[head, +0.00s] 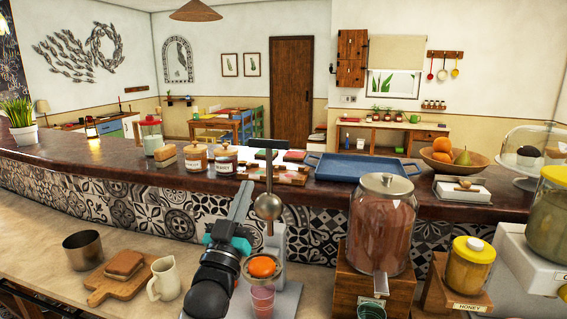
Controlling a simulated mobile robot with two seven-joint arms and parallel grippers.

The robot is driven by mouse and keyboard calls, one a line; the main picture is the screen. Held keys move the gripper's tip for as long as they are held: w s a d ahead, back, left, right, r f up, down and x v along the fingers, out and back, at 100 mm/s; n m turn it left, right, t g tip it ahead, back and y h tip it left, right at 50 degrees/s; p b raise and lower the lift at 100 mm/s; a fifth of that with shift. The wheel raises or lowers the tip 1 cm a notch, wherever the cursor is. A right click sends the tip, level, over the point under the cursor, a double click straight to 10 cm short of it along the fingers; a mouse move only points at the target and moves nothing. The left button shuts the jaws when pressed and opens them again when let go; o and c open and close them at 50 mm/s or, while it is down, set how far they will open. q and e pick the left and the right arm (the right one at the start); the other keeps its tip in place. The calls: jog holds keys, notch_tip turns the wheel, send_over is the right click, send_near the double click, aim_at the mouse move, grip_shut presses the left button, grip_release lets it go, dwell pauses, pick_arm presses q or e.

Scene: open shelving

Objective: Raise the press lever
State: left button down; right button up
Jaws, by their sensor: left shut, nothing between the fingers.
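The citrus press (286,297) stands on the near counter, left of the large jar. Its grey metal dome (269,206) hangs above an orange half (262,267) in the cup, with a clear gap between. A reddish glass (262,301) stands under the cup. My left gripper (246,187) is shut and empty, its fingers pointing up just left of the bar and dome. I cannot tell whether it touches the press. My forearm hides part of the press's left side. My right gripper is out of view.
A large brown-filled jar (381,225) on a wooden stand and a honey jar (468,265) stand to the right. A white jug (164,279), a bread board (105,289) and a metal pot (84,249) stand to the left. The raised tiled bar (120,205) runs behind.

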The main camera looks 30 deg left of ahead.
pick_arm(q)
jog(key=w+a+r+m+p, duration=0.1)
jog(key=w+r, duration=0.4)
jog(key=w, duration=0.5)
jog(key=shift+w+a+t+p, duration=0.3)
jog(key=shift+w+a+p, duration=0.1)
jog(key=shift+a, duration=0.2)
jog(key=shift+r, duration=0.1)
